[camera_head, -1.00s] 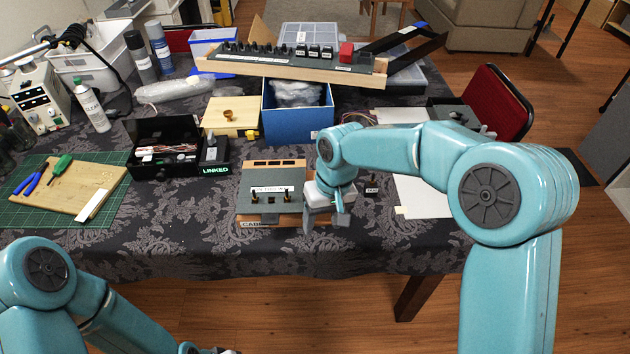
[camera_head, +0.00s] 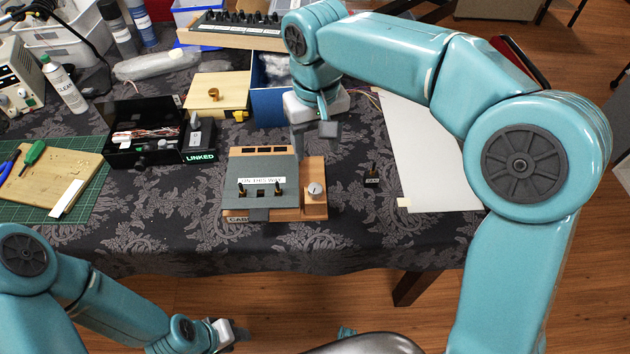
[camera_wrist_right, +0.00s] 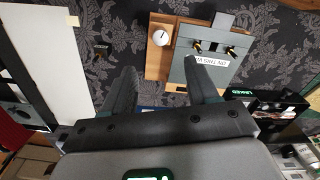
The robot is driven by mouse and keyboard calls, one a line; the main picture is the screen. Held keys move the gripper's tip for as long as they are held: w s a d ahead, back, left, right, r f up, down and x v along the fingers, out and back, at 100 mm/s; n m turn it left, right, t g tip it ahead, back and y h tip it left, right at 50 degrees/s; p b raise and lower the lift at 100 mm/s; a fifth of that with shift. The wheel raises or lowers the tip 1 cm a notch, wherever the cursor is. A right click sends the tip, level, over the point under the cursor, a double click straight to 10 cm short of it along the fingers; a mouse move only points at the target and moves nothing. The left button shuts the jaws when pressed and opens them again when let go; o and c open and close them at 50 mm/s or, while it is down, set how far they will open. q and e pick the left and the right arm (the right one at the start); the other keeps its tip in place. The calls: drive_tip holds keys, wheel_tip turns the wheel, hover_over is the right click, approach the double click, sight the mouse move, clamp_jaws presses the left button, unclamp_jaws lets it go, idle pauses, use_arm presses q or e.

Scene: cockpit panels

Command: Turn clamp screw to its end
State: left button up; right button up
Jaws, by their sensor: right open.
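A small panel has a grey plate (camera_head: 262,171) on a wooden base (camera_head: 314,176). Two brass-and-black posts stand on the plate beside a white label. A round white knob (camera_head: 315,190) with a dark mark sits on the base's right side; it also shows in the wrist view (camera_wrist_right: 161,37). I cannot tell for sure which part is the clamp screw. My right gripper (camera_head: 316,131) is behind the panel's right end, above the table. In the wrist view its fingers (camera_wrist_right: 161,82) are apart with nothing between them. My left gripper (camera_head: 232,334) is low at the front, its fingers unclear.
A small dark switch block (camera_head: 372,177) stands right of the panel, with white sheets (camera_head: 425,150) beyond. An open black box (camera_head: 150,135) is at the left, a blue box (camera_head: 268,107) behind. A wooden board with a brass knob (camera_head: 213,94) lies behind left. Cloth before the panel is clear.

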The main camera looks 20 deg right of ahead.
sight(315, 188)
drive_tip(key=f, duration=0.4)
drive_tip(key=f+b, duration=0.1)
drive_tip(key=f, duration=0.7)
drive_tip(key=shift+w+f, duration=0.25)
drive_tip(key=shift+f, duration=0.15)
drive_tip(key=shift+s+f, duration=0.15)
drive_tip(key=shift+f, duration=0.1)
drive_tip(key=c, duration=1)
